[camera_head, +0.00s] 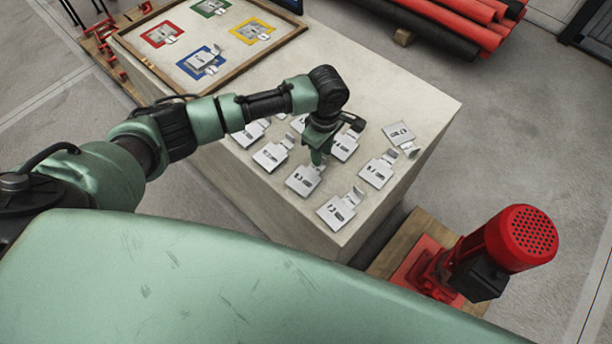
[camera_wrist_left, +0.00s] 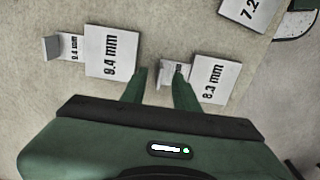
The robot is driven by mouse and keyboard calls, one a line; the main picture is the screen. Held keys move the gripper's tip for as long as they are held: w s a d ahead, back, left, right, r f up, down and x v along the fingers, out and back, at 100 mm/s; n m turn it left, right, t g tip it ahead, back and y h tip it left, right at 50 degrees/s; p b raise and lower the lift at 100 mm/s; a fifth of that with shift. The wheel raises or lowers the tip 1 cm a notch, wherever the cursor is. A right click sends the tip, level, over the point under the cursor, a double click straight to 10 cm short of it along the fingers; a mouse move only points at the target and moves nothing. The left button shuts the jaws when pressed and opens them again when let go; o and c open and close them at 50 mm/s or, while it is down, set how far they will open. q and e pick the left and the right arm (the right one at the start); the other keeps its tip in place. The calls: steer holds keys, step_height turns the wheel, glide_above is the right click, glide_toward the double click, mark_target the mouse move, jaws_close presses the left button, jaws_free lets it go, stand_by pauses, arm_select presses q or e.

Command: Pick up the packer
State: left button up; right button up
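Several flat grey packers, each a square plate with a small raised tab, lie on the pale block top. In the left wrist view one plate reads 8.3 mm (camera_wrist_left: 214,80); its small tab (camera_wrist_left: 166,75) shows between and just beyond my fingertips. Another reads 9.4 mm (camera_wrist_left: 111,50), to the left. My left gripper (camera_wrist_left: 160,85) is open, with nothing visibly held. In the head view the left gripper (camera_head: 318,160) points down over the tab end of a front plate (camera_head: 302,181); the fingers partly hide that tab. I cannot tell whether they touch it. My right gripper is not in view.
Neighbouring packers (camera_head: 337,213) (camera_head: 376,173) lie close around the gripper. A wooden-rimmed tray (camera_head: 146,60) with red, green, yellow and blue squares is at the back left. A red motor (camera_head: 515,238) stands right of the block. Red pipes (camera_head: 460,25) lie behind.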

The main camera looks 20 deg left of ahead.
arm_select(q)
steer(key=shift+f, duration=0.7)
jaws_close()
stand_by(0.9)
